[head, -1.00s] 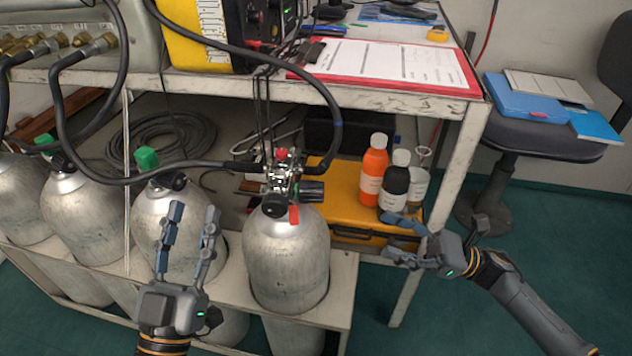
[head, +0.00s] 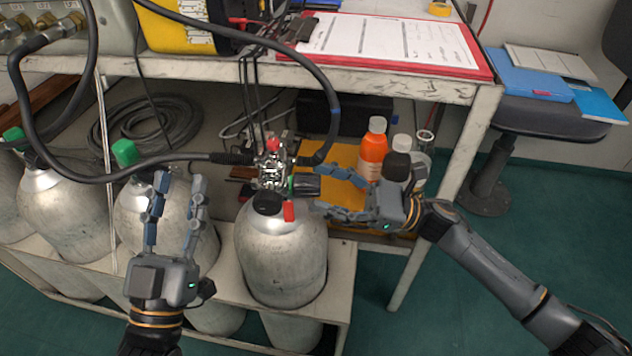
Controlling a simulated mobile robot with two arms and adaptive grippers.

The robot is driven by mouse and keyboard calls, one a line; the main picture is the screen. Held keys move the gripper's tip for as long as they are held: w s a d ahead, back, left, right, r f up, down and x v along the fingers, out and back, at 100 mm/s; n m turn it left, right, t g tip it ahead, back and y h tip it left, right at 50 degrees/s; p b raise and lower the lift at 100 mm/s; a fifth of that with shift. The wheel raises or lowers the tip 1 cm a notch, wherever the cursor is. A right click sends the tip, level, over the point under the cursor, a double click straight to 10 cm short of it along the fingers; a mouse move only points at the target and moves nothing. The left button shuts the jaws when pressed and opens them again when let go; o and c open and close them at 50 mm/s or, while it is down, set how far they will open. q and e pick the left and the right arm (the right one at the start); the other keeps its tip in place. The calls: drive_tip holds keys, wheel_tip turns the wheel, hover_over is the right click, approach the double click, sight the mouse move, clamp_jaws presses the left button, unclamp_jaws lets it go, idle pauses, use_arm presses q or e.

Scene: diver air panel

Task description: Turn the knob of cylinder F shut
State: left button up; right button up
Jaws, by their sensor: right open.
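The rightmost grey cylinder (head: 283,262) stands in the rack with a metal valve block (head: 270,172) on top. No letter is readable on it, so I cannot confirm that it is cylinder F. A black knob (head: 306,186) with a green band points right from its valve. My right gripper (head: 322,190) is open at the right end of this knob, one finger above and one below; I cannot tell whether they touch it. My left gripper (head: 178,184) is open and empty, in front of a cylinder (head: 128,205) with a green cap.
A black hose (head: 335,110) loops down to the valve. An orange bottle (head: 373,150) and a black bottle (head: 397,168) stand behind my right gripper by a yellow case (head: 345,160). The bench edge (head: 400,84) overhangs above.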

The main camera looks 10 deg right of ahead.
drive_tip(key=shift+x, duration=1.05)
drive_tip(key=c, duration=1.2)
drive_tip(key=shift+o, duration=0.2)
drive_tip(key=m+t+p, duration=0.1)
drive_tip(key=m+t, duration=0.1)
drive_tip(key=m, duration=0.2)
drive_tip(key=shift+r+h+p, duration=0.1)
drive_tip(key=shift+h+p, duration=0.2)
drive_tip(key=shift+p, duration=0.1)
use_arm(q)
wheel_tip(320, 180, down, 12)
drive_tip(key=w+a+g+y+p, duration=0.1)
drive_tip(key=a+g+y+p, duration=0.15)
drive_tip(key=g, duration=0.55)
use_arm(e)
drive_tip(key=m+t+b, duration=0.1)
drive_tip(key=m, duration=0.1)
drive_tip(key=shift+w+m+t+h, duration=0.1)
drive_tip(key=shift+m+t+h, duration=0.2)
drive_tip(key=shift+m, duration=0.1)
drive_tip(key=m+t+h+p, duration=0.1)
drive_tip(key=m+p, duration=0.1)
drive_tip(key=m, duration=0.1)
use_arm(q)
drive_tip(key=s+a+f+g+y, duration=0.2)
drive_tip(key=s+f+g, duration=0.4)
drive_tip(key=f, duration=0.3)
drive_tip(key=shift+s+f+n+g, duration=0.25)
drive_tip(key=shift+f+n+g, duration=0.05)
drive_tip(key=shift+n+g, duration=0.1)
